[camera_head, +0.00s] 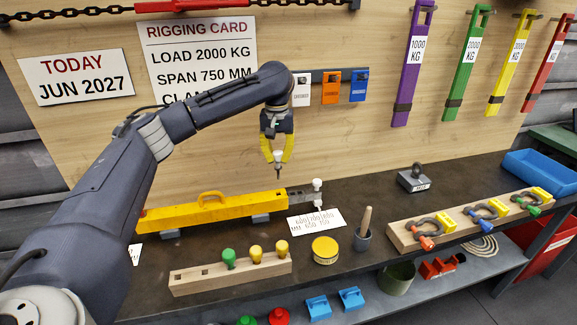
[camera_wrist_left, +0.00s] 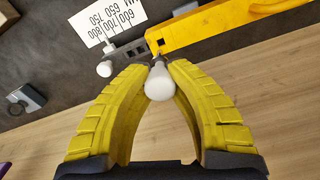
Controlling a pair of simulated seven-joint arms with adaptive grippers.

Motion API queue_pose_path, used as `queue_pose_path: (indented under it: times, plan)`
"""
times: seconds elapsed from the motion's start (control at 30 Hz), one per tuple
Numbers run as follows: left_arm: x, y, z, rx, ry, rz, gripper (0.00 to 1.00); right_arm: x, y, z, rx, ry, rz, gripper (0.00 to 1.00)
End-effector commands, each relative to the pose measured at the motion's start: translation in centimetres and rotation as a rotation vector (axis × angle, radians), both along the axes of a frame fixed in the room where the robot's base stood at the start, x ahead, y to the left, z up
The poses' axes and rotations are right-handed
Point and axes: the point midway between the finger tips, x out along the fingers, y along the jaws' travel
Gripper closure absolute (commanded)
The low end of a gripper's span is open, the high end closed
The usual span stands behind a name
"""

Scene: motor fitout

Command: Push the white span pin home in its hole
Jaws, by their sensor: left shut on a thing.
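My left gripper (camera_head: 277,160) is shut on a white-headed pin (camera_wrist_left: 158,84), the white span pin, with its dark shank pointing down. The pin is in the air above and behind the right end of the yellow beam (camera_head: 215,212). A grey bar (camera_head: 300,196) with square holes sticks out of that end. Another white-knobbed piece (camera_head: 318,185) stands at the grey bar's outer end. My right gripper is not in view.
A white number card (camera_head: 316,222) lies in front of the grey bar. A wooden block (camera_head: 230,276) with green and yellow knobbed pins, a yellow tin (camera_head: 325,250) and a grey pot (camera_head: 362,240) stand nearer. A shackle board (camera_head: 470,222) is at the right.

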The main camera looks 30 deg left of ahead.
Motion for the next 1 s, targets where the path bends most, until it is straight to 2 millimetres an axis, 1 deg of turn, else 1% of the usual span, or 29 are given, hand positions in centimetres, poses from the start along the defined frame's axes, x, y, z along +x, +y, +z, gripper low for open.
queue_pose_path:
  times: [0.03, 0.13, 0.4, 0.67, 1.0]
  plan:
    - [0.2, 0.6, 0.0, 0.0, 0.001, 0.007, 1.0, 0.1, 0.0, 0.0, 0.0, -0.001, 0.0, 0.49]
    - [0.3, 1.4, 0.0, -0.001, 0.0, 0.0, 1.0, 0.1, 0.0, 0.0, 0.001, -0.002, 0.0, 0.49]
    - [0.3, 1.3, 0.0, 0.0, -0.001, -0.016, 1.0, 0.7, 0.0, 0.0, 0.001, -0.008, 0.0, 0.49]
    - [0.2, 1.3, 0.0, 0.006, -0.011, -0.016, 1.0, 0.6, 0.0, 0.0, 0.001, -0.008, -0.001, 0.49]
    - [0.2, 1.3, -2.4, 0.005, -0.009, -0.016, 1.0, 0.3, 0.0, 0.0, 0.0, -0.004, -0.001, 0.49]
